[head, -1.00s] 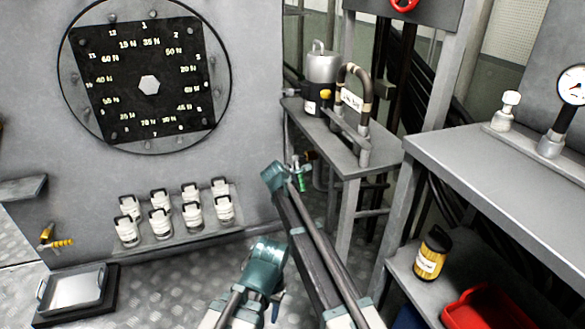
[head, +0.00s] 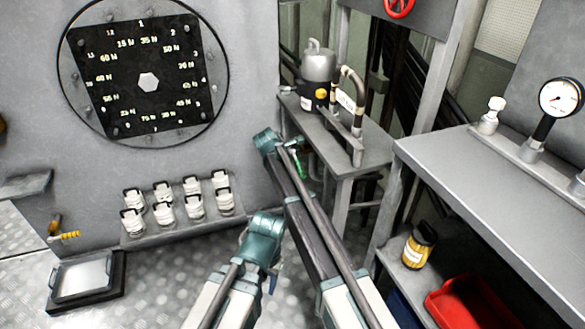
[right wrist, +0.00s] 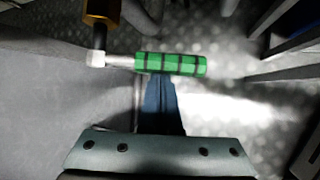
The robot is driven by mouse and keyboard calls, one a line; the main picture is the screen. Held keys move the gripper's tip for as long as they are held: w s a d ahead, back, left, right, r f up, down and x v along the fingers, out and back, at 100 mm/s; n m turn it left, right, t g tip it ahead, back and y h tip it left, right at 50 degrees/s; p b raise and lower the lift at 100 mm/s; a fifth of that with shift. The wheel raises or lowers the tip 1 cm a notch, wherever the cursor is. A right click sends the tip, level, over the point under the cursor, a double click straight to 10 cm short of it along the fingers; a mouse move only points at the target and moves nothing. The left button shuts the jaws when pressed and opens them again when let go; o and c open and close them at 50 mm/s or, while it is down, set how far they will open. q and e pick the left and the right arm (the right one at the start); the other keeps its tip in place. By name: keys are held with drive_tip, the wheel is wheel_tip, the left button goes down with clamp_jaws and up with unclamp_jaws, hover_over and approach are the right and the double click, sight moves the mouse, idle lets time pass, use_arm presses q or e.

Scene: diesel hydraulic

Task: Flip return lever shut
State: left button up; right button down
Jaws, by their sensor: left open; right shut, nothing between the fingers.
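The return lever has a green grip with dark bands (right wrist: 172,64) and lies crosswise in the right wrist view. A metal rod joins it to a pale fitting at its left, below a brass-coloured part. My right gripper (right wrist: 158,80) is shut and empty, its blue fingertips at the grip's near edge; I cannot tell if they touch. In the head view, the green grip (head: 299,164) shows small beside my outstretched right arm, which hides the right gripper. My left gripper (head: 273,284) is low in the middle, partly hidden by its wrist, away from the lever.
A grey bench (head: 345,150) with a metal canister (head: 318,66) and a bent pipe stands right of the lever. A grey workbench (head: 480,165) is at right, with a yellow jar (head: 419,246) and a red bin (head: 470,303) below. White cups (head: 164,212) line a wall ledge.

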drive_tip(key=shift+d+r, duration=0.15)
drive_tip(key=shift+d, duration=0.05)
idle(0.4)
drive_tip(key=p+v, duration=0.6)
drive_tip(key=v, duration=0.1)
drive_tip(key=shift+a, duration=0.3)
drive_tip(key=shift+s+r, duration=0.1)
drive_tip(key=shift+a, duration=0.1)
